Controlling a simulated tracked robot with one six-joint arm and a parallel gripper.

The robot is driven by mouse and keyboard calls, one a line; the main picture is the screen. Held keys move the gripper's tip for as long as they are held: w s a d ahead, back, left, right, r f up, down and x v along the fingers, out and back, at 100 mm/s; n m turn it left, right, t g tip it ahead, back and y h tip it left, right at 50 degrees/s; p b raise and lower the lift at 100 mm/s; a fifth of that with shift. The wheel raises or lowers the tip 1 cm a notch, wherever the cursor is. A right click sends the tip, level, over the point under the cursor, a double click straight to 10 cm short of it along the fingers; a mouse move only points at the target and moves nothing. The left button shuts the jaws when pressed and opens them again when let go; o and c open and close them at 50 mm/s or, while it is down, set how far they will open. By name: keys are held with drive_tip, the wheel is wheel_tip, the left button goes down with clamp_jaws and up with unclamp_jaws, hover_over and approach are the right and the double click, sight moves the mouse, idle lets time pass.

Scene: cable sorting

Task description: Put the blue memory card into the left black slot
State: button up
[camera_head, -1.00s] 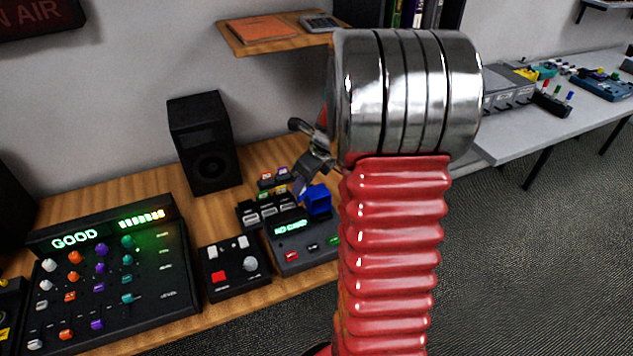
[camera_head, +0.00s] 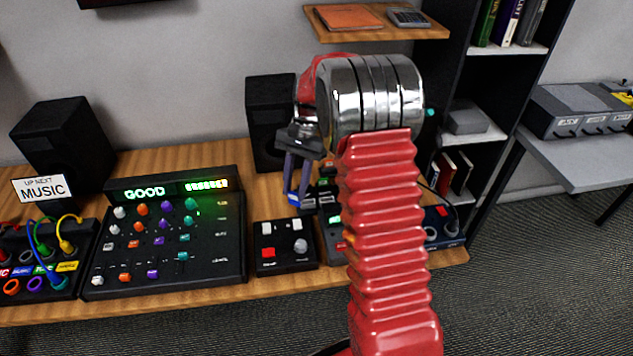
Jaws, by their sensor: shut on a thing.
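My gripper (camera_head: 297,196) points down left of my red arm, its two thin fingers close together. It is shut on the blue memory card (camera_head: 293,200), which shows as a small blue patch at the fingertips. The card is at the left end of the black slot rack (camera_head: 326,204), in front of or above it. I cannot tell whether it touches a slot. The left slot is mostly hidden behind the fingers and card. The card reader (camera_head: 335,240) is largely hidden behind my arm; part of its green display shows.
A black box with a red button (camera_head: 285,248) stands just below the gripper in the picture. A mixer (camera_head: 172,240) reading GOOD is to its left. A black speaker (camera_head: 264,120) stands behind. A shelf (camera_head: 385,34) hangs above. Bare wood lies between mixer and speaker.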

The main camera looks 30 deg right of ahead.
drive_tip(key=a+n+g+h, duration=0.1)
drive_tip(key=a+n+h, duration=0.2)
drive_tip(key=a+n, duration=0.5)
drive_tip(key=shift+w+a+n+g+h, duration=0.3)
drive_tip(key=shift+n+g, duration=0.1)
drive_tip(key=shift+n, duration=0.8)
